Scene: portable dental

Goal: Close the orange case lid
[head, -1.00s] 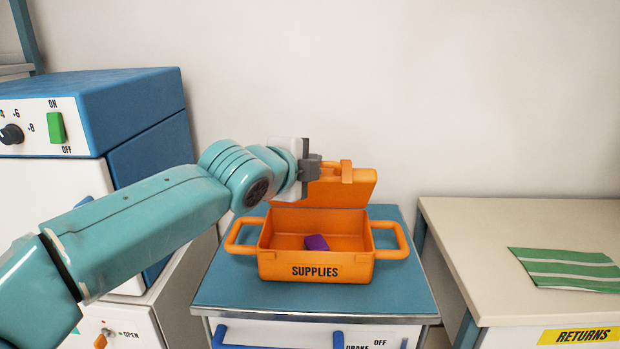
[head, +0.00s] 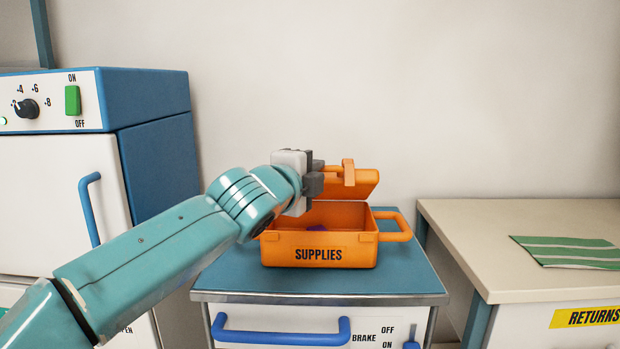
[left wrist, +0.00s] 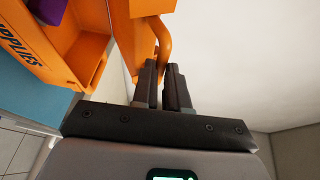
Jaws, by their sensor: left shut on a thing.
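The orange case (head: 370,245), marked SUPPLIES, stands on a cart with a blue top. Its orange lid (head: 362,186) is open, raised at the back and tilted. My left gripper (head: 318,178) is at the lid's left part, shut on the lid handle (head: 347,172). In the left wrist view, the fingers (left wrist: 167,80) close around the orange handle (left wrist: 161,45) beside the lid. A purple block (head: 317,228) lies inside the case, mostly hidden by the front wall. The case's left side handle is hidden by my arm. My right gripper is not in view.
The blue cart top (head: 415,278) is clear around the case. A blue and white cabinet (head: 155,170) stands at left. A beige counter (head: 470,235) at right holds a green striped cloth (head: 570,252). A plain wall is behind.

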